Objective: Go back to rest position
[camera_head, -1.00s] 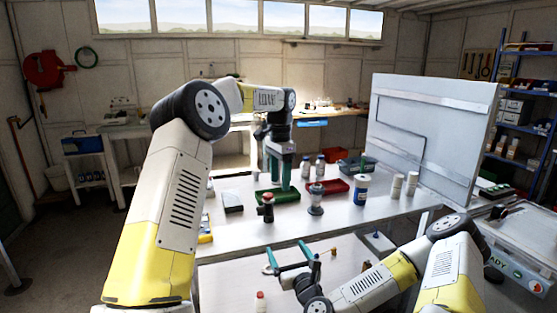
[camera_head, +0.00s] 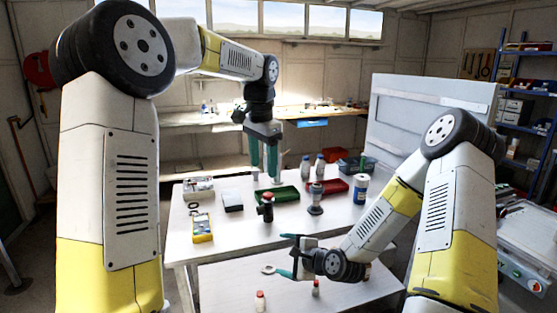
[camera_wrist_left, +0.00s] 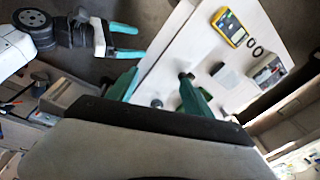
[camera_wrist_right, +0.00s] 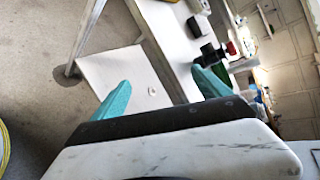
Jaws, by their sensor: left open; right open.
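My left gripper (camera_head: 264,165) hangs with its teal fingers pointing down above the back of the white table (camera_head: 235,240). It is open and holds nothing; its two fingers also show apart in the left wrist view (camera_wrist_left: 157,88). My right gripper (camera_head: 287,256) is low in front of the table, over the lower white shelf, with its fingers pointing left. It is open and empty, as the right wrist view (camera_wrist_right: 160,90) shows. In the left wrist view, the right gripper's teal fingers (camera_wrist_left: 126,41) appear at the upper left.
The table carries a green tray (camera_head: 284,194), a red tray (camera_head: 334,187), a yellow multimeter (camera_head: 202,228), a blue-labelled jar (camera_head: 361,189) and several bottles. Small bottles (camera_head: 260,301) stand on the lower shelf. A large white panel (camera_head: 425,120) stands at the right.

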